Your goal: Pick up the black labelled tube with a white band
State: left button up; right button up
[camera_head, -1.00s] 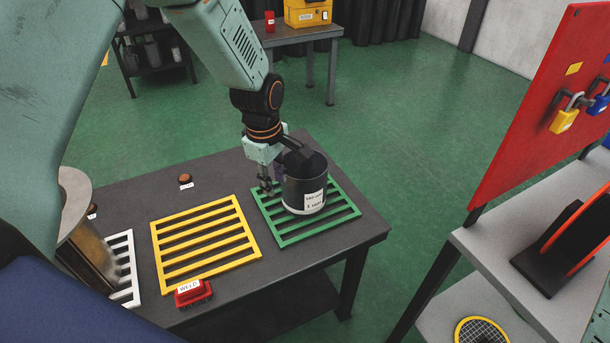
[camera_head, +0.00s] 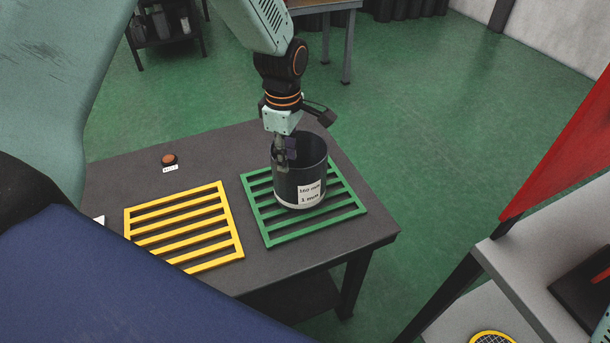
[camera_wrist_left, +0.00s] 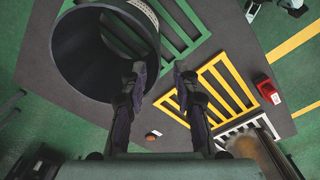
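The black tube (camera_head: 313,170) stands upright and open-topped on the green slatted rack (camera_head: 262,231). It has a white label reading about "160 mm" and a pale band low down. My left gripper (camera_head: 284,158) is at the tube's left rim, pointing down. In the left wrist view, the open fingers (camera_wrist_left: 160,75) lie on either side of the tube's wall (camera_wrist_left: 62,50): one over the mouth, the other outside. A gap shows between them, and I cannot tell whether either touches the wall. My right gripper is out of view.
A yellow slatted rack (camera_head: 231,232) lies left of the green one. A brown button-like object (camera_head: 169,159) with a tag sits behind it. In the left wrist view, a red block (camera_wrist_left: 266,90) and a white rack (camera_wrist_left: 247,125) also show. A grey shelf (camera_head: 545,235) stands at right.

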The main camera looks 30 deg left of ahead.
aim_at(288, 175)
pick_arm(q)
jog(key=shift+a+f+b, duration=0.1)
jog(key=shift+f+b, duration=0.35)
jog(key=shift+f, duration=0.2)
notch_tip(288, 175, down, 8)
jog(key=shift+f+b, duration=0.1)
jog(key=shift+b, duration=0.35)
jog(key=shift+c, duration=1.4)
jog(key=c, duration=0.3)
grip_shut()
jog(key=shift+w+r, duration=0.15)
jog(key=shift+r, duration=0.05)
